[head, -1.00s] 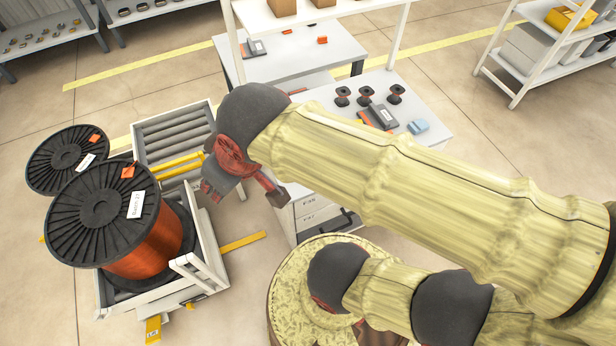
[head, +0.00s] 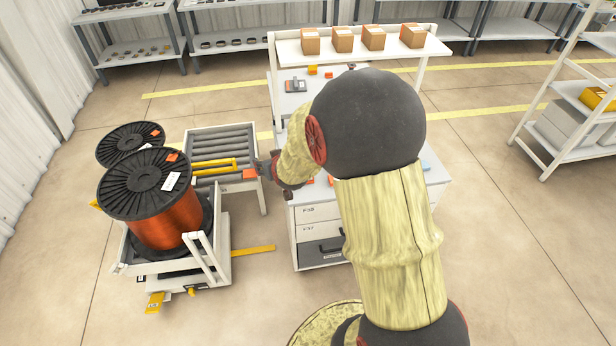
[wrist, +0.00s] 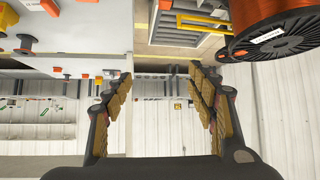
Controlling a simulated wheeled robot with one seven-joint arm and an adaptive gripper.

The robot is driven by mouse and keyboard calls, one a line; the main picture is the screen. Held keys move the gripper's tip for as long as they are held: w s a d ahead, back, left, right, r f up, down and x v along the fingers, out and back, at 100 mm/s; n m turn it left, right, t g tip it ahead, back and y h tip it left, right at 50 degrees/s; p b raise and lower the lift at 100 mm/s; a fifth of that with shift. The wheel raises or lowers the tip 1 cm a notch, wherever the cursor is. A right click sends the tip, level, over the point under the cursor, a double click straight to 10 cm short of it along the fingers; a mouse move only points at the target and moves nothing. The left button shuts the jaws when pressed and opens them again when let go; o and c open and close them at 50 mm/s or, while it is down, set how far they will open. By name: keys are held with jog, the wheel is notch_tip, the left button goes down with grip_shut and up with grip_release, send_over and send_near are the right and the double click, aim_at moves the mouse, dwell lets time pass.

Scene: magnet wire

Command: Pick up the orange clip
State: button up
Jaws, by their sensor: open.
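Several small orange pieces show, and I cannot tell which is the task's clip. One orange clip (head: 172,156) sits on the top flange of the big copper wire spool (head: 160,218). Another orange clip (head: 155,132) is on the dark spool (head: 118,142) behind. An orange piece (head: 249,173) shows at the roller stand's near right corner, close to my gripper in the picture. My gripper (head: 271,181) is partly hidden by my arm in the head view. In the wrist view my gripper (wrist: 160,78) is open, with nothing between its fingers.
The roller stand (head: 218,142) with yellow bars is behind the spool cart (head: 222,255). A white workbench with drawers (head: 318,212) stands right of my gripper, partly hidden by my arm. Cardboard boxes (head: 342,40) line a raised shelf. Floor left of the cart is clear.

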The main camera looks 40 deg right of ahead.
jog(key=d+f+m+h+p, duration=0.1)
jog(key=d+f, duration=0.6)
jog(key=f, duration=0.2)
jog(key=m+t+h+p, duration=0.1)
jog(key=t+h, duration=0.1)
send_near(309, 185)
jog(key=w+r, duration=0.3)
jog(key=shift+w+d, duration=0.15)
jog(key=shift+d+f, duration=0.2)
jog(key=shift+f, duration=0.05)
jog(key=x, duration=0.2)
jog(key=b+x, duration=0.1)
jog(key=x, duration=0.1)
jog(key=b+x, duration=0.1)
jog(key=x, duration=0.1)
jog(key=shift+d+f, duration=0.3)
jog(key=shift+d, duration=0.3)
jog(key=shift+w+d, duration=0.15)
jog(key=shift+w, duration=0.2)
jog(key=shift+c, duration=1.4)
jog(key=c, duration=1)
